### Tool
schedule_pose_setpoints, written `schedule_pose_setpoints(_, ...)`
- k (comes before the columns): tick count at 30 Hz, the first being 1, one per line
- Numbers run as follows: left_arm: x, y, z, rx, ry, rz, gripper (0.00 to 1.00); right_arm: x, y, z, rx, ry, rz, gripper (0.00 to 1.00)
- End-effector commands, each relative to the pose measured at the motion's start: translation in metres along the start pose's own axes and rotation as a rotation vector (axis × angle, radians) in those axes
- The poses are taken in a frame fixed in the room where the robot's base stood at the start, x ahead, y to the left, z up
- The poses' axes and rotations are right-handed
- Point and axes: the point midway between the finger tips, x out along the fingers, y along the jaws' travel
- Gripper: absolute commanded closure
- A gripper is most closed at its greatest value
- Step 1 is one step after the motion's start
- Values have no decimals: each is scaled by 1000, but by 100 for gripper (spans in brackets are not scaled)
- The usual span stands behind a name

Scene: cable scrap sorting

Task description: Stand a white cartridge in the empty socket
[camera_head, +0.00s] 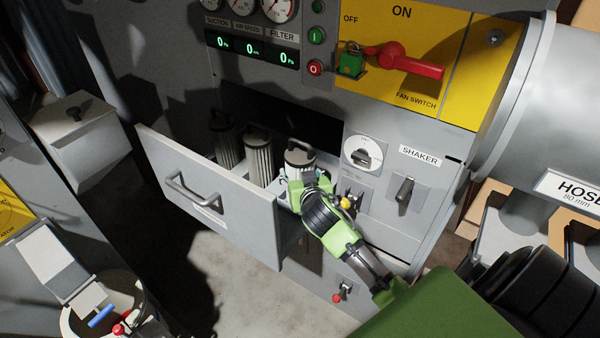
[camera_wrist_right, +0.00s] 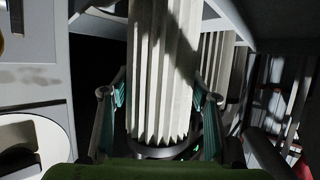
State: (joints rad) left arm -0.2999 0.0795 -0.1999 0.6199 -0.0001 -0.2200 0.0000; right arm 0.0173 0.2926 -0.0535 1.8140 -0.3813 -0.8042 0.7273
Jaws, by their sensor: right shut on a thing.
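My right gripper (camera_head: 297,184) is shut on a white pleated cartridge (camera_head: 299,158) with a dark top and handle, at the right end of the open drawer (camera_head: 215,205). The cartridge stands roughly upright. In the right wrist view the cartridge (camera_wrist_right: 163,70) sits between the two teal-padded fingers (camera_wrist_right: 163,105), with a dark ring at its lower end. I cannot tell whether it is seated in a socket, as the gripper and drawer front hide its base. A second white cartridge (camera_head: 259,163) stands beside it, and a darker, shadowed one (camera_head: 226,145) stands at the left. My left gripper is out of view.
The drawer's front has a metal handle (camera_head: 190,200). Right of the drawer are a white dial (camera_head: 362,154) and the shaker switch (camera_head: 404,190). A red fan switch handle (camera_head: 410,62) with a green padlock (camera_head: 351,62) is above. A large grey hose pipe (camera_head: 550,100) fills the right.

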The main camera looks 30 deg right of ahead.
Motion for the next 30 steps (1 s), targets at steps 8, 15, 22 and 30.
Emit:
schedule_pose_setpoints(8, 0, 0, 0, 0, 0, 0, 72, 0, 0, -1, -1, 2, 0, 25)
schedule_pose_setpoints(15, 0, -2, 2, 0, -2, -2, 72, 0, 0, 1, -1, -2, 1, 25)
schedule_pose_setpoints(22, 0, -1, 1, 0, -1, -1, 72, -19, 0, 1, 0, -1, 0, 25)
schedule_pose_setpoints(30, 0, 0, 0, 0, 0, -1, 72, -72, 0, 1, 1, -1, -1, 25)
